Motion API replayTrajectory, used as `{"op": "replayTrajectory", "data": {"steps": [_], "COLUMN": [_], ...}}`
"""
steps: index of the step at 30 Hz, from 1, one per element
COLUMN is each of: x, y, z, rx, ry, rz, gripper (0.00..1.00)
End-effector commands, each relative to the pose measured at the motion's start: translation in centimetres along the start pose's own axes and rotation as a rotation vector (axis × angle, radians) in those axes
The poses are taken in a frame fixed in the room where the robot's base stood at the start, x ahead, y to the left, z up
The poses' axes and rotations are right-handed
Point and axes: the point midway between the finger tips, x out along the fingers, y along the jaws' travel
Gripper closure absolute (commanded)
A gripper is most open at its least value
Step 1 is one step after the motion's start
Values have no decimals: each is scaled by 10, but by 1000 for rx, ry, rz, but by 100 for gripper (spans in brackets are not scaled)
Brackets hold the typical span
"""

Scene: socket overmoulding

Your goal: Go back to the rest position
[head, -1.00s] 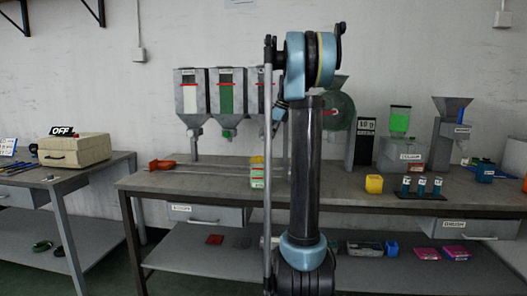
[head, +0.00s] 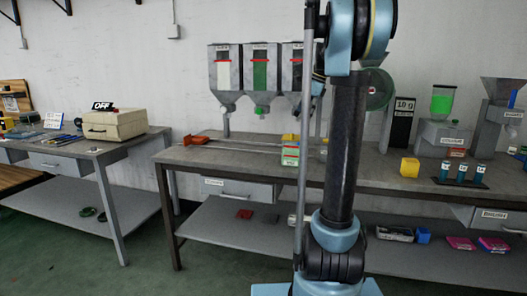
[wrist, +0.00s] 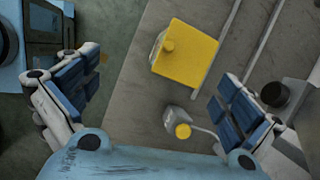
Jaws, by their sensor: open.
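My gripper (wrist: 157,72) is open in the wrist view, its two blue-padded fingers spread wide with nothing held between them. In the head view my upright arm hides most of the gripper. A green-and-white stack (head: 290,155) with yellow on top stands on the bench left of my arm.
A side table (head: 60,150) holds a beige box (head: 115,124). Green floor lies open between them.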

Motion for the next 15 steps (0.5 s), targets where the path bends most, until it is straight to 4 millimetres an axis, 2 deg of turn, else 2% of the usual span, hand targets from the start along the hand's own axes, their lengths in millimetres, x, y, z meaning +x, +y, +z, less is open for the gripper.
{"op": "replayTrajectory", "data": {"steps": [1,3,15], "x": [4,10,57], "y": [18,39,162], "z": [1,2,-8], "rx": [-55,-138,-616], "ry": [12,28,126], "rz": [-1,-2,15], "gripper": [0,0,0]}}
